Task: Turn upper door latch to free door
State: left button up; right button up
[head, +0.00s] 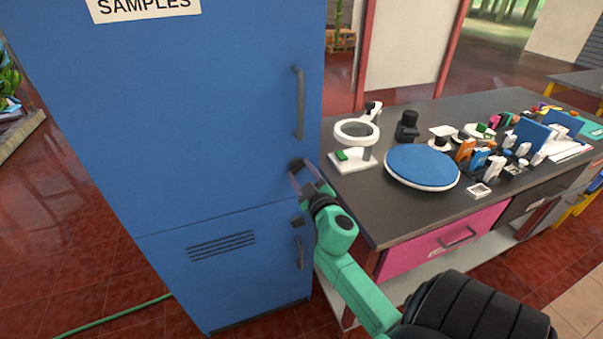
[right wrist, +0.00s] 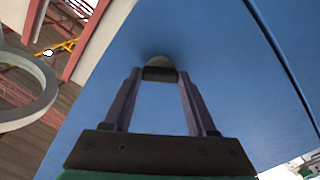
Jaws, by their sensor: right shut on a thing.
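The tall blue cabinet has an upper door (head: 215,110) that looks closed, with a grey vertical handle (head: 298,102) on its right side. The upper latch (head: 296,165) is a small dark knob below that handle. My right gripper (head: 297,177) reaches up to it from the lower right, and its fingers are shut on the latch. In the right wrist view the latch (right wrist: 160,73) sits between the two fingertips against the blue door; the fingers partly cover it. My left gripper is not in view.
A dark-topped bench (head: 390,210) stands close to the right of the cabinet, with a ring magnifier (head: 356,132), a blue round plate (head: 422,166) and several small items. The lower door (head: 230,265) has its own latch (head: 297,222) and handle (head: 300,253). A green hose (head: 115,316) lies on the floor.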

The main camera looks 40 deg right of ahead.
jog(key=n, duration=0.5)
jog(key=shift+n, duration=0.3)
jog(key=n, duration=0.5)
jog(key=shift+n, duration=0.3)
jog(key=o, duration=1.4)
jog(key=shift+c, duration=0.2)
jog(key=b+v, duration=0.5)
jog(key=v, duration=0.9)
jog(key=shift+s, duration=0.25)
jog(key=shift+a, duration=0.15)
